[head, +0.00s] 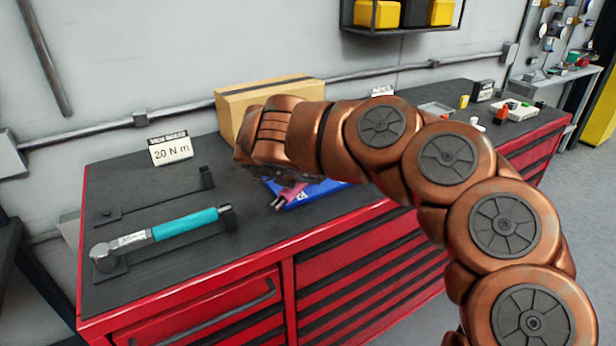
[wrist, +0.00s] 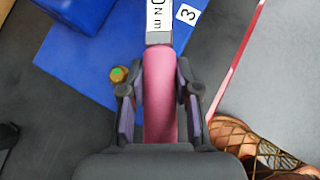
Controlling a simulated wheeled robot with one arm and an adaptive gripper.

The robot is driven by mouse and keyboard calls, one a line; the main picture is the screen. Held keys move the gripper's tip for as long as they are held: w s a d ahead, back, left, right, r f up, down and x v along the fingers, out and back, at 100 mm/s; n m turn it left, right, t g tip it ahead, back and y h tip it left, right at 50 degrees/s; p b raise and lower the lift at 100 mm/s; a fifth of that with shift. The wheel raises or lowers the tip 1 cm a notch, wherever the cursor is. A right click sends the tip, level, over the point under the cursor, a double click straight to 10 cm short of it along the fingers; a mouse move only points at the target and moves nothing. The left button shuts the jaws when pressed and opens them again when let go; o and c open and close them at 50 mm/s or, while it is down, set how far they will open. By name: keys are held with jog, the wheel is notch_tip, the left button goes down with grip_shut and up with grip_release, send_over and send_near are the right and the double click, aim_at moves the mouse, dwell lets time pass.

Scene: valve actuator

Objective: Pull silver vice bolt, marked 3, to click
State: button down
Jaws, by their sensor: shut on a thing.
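My gripper (wrist: 160,98) is shut on the pink handle (wrist: 160,80) of a torque wrench, one finger on each side. The handle also shows in the head view (head: 279,200), below my wrist. A white label ending in "N m" (wrist: 160,18) is on the wrench shaft beyond the handle. The blue vice (wrist: 65,60) lies under and left of the wrench, with a "3" tag (wrist: 187,13) on its base. In the head view the vice (head: 312,191) is mostly hidden by my arm. The silver bolt and the wrench head are not in sight.
A brass bolt with a green top (wrist: 118,74) stands left of my fingers. A teal-handled torque wrench (head: 185,223) rests in holders at the left, near a "20 N m" sign (head: 171,149). A cardboard box (head: 232,104) stands behind my arm. The red cabinet's front edge (head: 330,219) is close.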

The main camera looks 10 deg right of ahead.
jog(key=shift+r, duration=0.4)
jog(key=shift+r+p, duration=0.65)
jog(key=shift+r, duration=0.6)
